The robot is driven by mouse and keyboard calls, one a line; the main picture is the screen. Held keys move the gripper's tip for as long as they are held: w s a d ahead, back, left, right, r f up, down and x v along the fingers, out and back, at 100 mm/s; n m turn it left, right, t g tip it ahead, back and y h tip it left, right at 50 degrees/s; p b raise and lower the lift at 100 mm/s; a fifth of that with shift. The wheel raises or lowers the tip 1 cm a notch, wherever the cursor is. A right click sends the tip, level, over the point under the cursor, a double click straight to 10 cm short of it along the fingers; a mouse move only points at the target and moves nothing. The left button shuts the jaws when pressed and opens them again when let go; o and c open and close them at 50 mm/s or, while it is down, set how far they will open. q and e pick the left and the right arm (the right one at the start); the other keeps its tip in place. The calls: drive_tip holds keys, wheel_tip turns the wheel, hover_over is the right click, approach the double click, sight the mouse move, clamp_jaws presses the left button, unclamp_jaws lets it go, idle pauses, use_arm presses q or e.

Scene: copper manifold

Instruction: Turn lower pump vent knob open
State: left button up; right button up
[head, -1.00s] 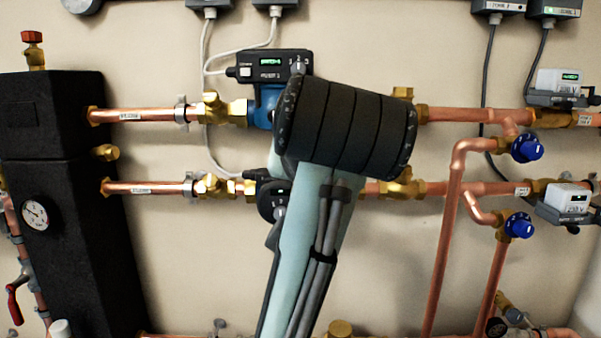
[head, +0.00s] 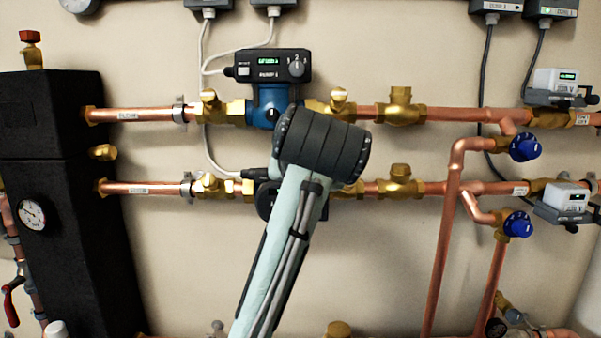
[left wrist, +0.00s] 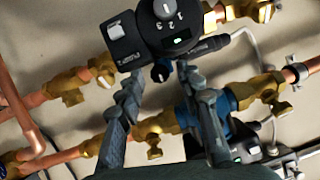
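The lower pump's black control head (left wrist: 185,22), marked PUMP 2, fills the top of the left wrist view, with a grey dial numbered 1 to 3. Below it is a small dark vent knob with a blue mark (left wrist: 160,73). My left gripper (left wrist: 157,80) is open, its fingertips on either side of the knob in that view. I cannot tell whether they touch it. In the head view my left arm hides most of the lower pump (head: 263,201), the knob and the gripper. My right gripper is not in view.
The upper pump (head: 268,97) sits just above, with its PUMP 1 control box (head: 268,66). Brass valves (head: 400,107) and copper pipes (head: 455,240) surround the pumps. A black insulated block (head: 70,210) stands left. Blue knobs (head: 525,147) are at right.

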use_arm(q)
clamp_jaws()
drive_tip(key=m+y, duration=0.1)
drive_tip(key=m, duration=0.1)
drive_tip(key=m+y+p, duration=0.1)
drive_tip(key=shift+d+m+t+y, duration=0.25)
drive_tip(key=shift+m+t+y, duration=0.05)
drive_tip(key=shift+m, duration=0.1)
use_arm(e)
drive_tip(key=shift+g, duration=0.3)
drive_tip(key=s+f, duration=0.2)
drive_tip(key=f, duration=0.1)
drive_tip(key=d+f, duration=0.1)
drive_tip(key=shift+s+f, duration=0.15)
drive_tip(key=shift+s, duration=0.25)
use_arm(q)
drive_tip(key=shift+o, duration=1.3)
unclamp_jaws()
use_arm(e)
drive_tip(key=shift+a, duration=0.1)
use_arm(q)
drive_tip(key=v, duration=0.7)
drive_tip(key=shift+s, duration=0.2)
